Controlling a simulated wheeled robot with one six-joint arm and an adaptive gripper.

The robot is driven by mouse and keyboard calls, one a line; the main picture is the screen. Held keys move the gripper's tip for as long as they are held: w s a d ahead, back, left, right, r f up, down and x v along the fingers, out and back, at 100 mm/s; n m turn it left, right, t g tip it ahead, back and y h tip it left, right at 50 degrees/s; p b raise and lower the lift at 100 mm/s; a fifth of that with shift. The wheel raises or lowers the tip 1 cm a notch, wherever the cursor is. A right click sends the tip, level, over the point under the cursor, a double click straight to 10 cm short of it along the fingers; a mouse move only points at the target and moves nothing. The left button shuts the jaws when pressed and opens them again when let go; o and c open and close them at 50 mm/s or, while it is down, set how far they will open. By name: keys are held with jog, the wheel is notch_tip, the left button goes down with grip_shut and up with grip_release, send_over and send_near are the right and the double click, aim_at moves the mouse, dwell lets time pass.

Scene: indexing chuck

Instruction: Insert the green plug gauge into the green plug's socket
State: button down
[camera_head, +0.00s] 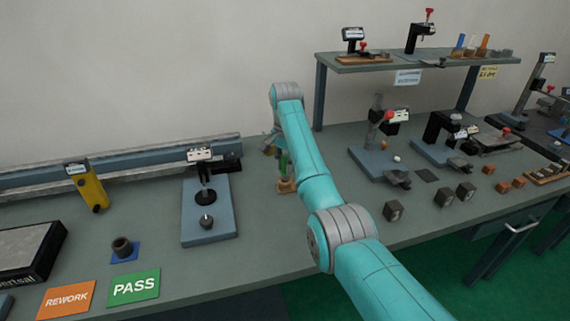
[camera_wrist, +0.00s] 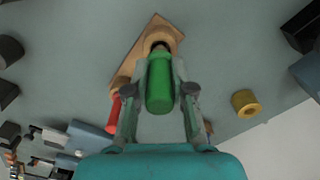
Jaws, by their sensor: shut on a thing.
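The green plug gauge (camera_wrist: 160,86) is held between the fingers of my gripper (camera_wrist: 161,92) in the wrist view. Its narrow end points at the dark opening of a tan ring socket (camera_wrist: 167,32) on a wooden base (camera_wrist: 131,62). The tip overlaps the opening; I cannot tell whether it is inside or just above it. In the head view my gripper (camera_head: 277,146) is partly hidden behind my arm, with the green plug (camera_head: 283,163) upright over the wooden base (camera_head: 286,186).
A red plug (camera_wrist: 113,112) stands by the base's near-left end, close to my left finger. A brass ring (camera_wrist: 245,103) lies to the right. A blue-based gauge stand (camera_head: 208,229) is left of the base.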

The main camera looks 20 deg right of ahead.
aim_at(285, 156)
jog(key=shift+f, duration=1.55)
dwell(1.5)
dwell(1.0)
jog(key=c, duration=0.9)
grip_release()
notch_tip(285, 156, up, 7)
jog(key=shift+r, duration=0.15)
